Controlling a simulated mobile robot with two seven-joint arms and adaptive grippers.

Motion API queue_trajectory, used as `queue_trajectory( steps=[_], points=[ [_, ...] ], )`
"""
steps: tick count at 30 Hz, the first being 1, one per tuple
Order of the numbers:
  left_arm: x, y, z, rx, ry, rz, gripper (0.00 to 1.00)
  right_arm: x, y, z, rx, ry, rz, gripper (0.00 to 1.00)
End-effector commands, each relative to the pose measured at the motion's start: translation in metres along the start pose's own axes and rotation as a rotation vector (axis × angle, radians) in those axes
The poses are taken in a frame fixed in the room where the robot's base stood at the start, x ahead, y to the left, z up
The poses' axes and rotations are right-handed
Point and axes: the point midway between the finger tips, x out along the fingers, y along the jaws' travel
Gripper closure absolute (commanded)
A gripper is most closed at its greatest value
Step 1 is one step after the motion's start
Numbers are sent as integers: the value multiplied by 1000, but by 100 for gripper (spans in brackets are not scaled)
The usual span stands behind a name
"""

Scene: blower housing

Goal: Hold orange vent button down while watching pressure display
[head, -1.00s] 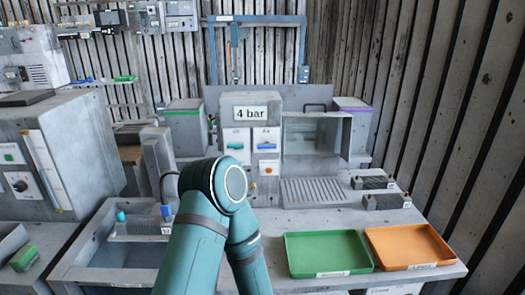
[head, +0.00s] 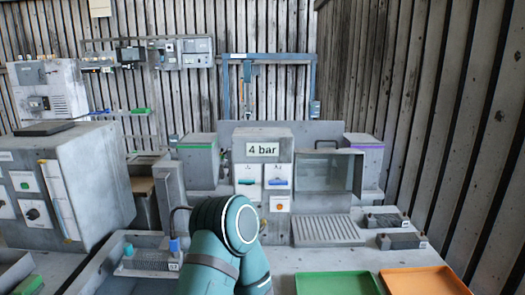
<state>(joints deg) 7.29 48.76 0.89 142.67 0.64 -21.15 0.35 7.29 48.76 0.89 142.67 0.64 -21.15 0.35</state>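The pressure display (head: 262,149) reads "4 bar" on the upper front of a grey housing (head: 283,136). The small orange button (head: 279,204) sits on a white plate under the blue lever. Nothing visibly touches it, and I cannot tell whether it is pressed in. My teal arm is bent in front of the housing's lower left and hides part of the bench. Neither gripper shows in the head view.
A clear-fronted box (head: 329,172) stands right of the housing, above a ribbed grate (head: 326,230). Dark ribbed blocks (head: 402,241) lie at right. A green tray (head: 337,283) and an orange tray (head: 425,281) are at the front. A large grey cabinet (head: 85,177) stands at left.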

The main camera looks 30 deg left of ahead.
Motion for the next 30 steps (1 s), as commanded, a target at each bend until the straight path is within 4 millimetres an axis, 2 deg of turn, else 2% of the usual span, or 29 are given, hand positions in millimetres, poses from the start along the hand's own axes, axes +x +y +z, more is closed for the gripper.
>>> queue_trajectory(
  steps=[10,13,14,30],
  points=[
    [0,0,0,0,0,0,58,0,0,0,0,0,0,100],
    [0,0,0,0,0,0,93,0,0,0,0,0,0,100],
    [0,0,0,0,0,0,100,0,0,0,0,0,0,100],
    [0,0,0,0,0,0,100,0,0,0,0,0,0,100]
  ],
)
